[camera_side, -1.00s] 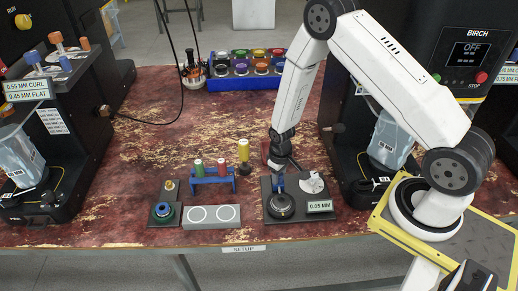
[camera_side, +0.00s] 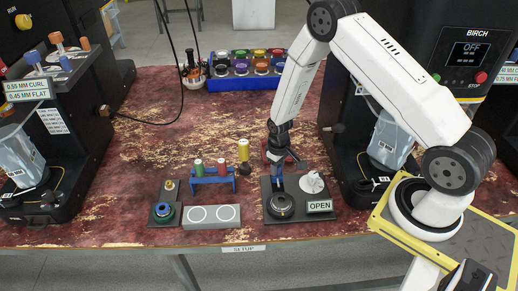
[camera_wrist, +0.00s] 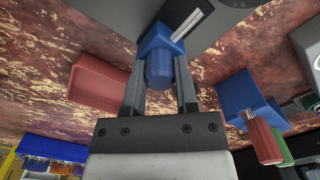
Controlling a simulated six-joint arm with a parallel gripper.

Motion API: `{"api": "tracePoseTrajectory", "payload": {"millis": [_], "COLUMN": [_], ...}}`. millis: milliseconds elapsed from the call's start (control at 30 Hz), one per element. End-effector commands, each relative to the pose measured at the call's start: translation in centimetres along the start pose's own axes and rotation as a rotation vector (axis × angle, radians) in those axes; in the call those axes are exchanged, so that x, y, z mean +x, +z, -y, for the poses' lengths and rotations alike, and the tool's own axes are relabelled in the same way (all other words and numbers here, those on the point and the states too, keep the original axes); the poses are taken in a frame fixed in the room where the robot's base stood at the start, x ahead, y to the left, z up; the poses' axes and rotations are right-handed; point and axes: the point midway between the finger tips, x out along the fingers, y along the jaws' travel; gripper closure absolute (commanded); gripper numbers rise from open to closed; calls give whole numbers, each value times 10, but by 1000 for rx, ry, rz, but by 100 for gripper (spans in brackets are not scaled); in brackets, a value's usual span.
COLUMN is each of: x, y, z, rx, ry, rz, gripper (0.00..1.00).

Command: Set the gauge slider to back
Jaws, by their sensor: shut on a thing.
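The gauge is a dark plate (camera_side: 268,187) at the front of the bench, with a black round knob (camera_side: 281,206), a pale disc (camera_side: 313,182) and a sign (camera_side: 320,206) reading OPEN. Its blue slider knob (camera_wrist: 158,65) shows in the wrist view on a slot in the plate; in the side view it is small, at the plate's back left. My gripper (camera_wrist: 160,82) is shut on the blue slider knob, with one finger on each side. In the side view my gripper (camera_side: 278,160) comes down over the plate's back edge and partly hides the contact.
A blue rack (camera_side: 212,180) with green and red spools stands left of the gauge, with a yellow piece (camera_side: 244,152) behind. A red block (camera_wrist: 97,80) is close beside my gripper. A grey block (camera_side: 210,216) lies in front. A black machine (camera_side: 350,130) stands to the right.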

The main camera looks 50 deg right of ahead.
Motion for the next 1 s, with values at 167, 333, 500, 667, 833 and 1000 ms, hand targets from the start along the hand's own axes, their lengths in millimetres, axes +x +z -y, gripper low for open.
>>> {"api": "tracePoseTrajectory", "payload": {"millis": [167, 333, 500, 667, 833, 1000], "x": [-1, 0, -1, -5, -16, -34], "y": [-4, -3, -2, -2, -3, -3], "z": [-4, -3, -2, -2, -2, -3], "rx": [4, 3, 3, 2, 2, 3], "ry": [4, 3, 2, 2, 3, 3], "rz": [-13, -10, -9, -9, -11, -12], "gripper": [28, 28, 28, 28, 28, 28]}}
